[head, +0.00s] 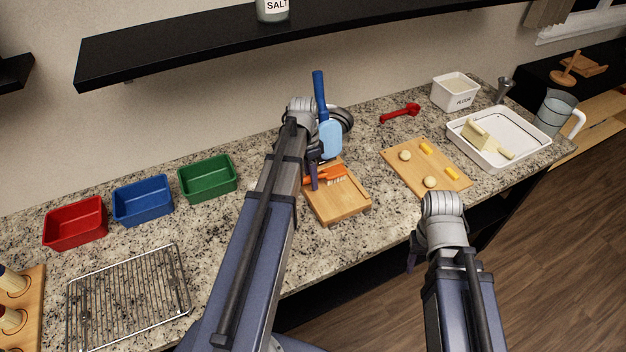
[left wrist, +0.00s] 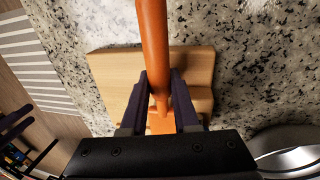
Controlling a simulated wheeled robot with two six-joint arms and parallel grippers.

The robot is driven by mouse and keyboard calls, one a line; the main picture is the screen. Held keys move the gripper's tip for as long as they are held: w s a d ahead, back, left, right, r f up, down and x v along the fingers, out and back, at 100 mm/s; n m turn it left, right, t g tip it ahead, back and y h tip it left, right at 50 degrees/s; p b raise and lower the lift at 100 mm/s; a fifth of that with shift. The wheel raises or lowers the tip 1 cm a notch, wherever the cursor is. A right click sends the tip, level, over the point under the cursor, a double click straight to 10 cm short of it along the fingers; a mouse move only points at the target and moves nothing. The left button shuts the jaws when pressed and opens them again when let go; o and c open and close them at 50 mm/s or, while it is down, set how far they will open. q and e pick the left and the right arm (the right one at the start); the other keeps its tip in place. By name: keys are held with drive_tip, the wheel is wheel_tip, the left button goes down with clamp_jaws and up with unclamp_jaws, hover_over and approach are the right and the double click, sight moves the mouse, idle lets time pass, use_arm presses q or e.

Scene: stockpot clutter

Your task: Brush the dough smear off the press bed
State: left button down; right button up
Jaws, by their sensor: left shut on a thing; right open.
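The orange brush (head: 338,174) with pale bristles is in my left gripper (head: 313,178), over the wooden press bed (head: 338,209). The bristles point down toward the bed; I cannot tell if they touch it. In the left wrist view, the fingers (left wrist: 160,74) are closed around the brush's orange handle (left wrist: 152,30), with the wooden bed (left wrist: 113,82) beneath. I cannot make out the dough smear; the arm and brush cover part of the bed. My right gripper (head: 412,262) is open and empty in front of the counter edge.
A blue-handled paddle (head: 330,138) and a round metal vessel (head: 343,119) stand behind the bed. Red (head: 75,226), blue (head: 143,202) and green (head: 207,181) bins and a wire rack (head: 128,300) are left. A dough board (head: 446,183) and white tray (head: 535,151) are right.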

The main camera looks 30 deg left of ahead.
sight(331, 217)
use_arm(q)
drive_tip(key=shift+w+a, duration=0.25)
drive_tip(key=shift+a, duration=0.05)
drive_tip(key=shift+s+d, duration=1.2)
drive_tip(key=shift+d, duration=0.25)
drive_tip(key=shift+s+d, duration=0.1)
drive_tip(key=shift+d, duration=0.05)
drive_tip(key=shift+s+d+f, duration=0.1)
drive_tip(key=shift+s+d, duration=0.5)
drive_tip(key=shift+d, duration=0.2)
drive_tip(key=shift+s+d+f, duration=0.1)
drive_tip(key=shift+s+d, duration=0.5)
drive_tip(key=shift+d, duration=0.15)
drive_tip(key=shift+s+d+f, duration=0.1)
drive_tip(key=shift+s+d, duration=1.2)
drive_tip(key=shift+d, duration=0.25)
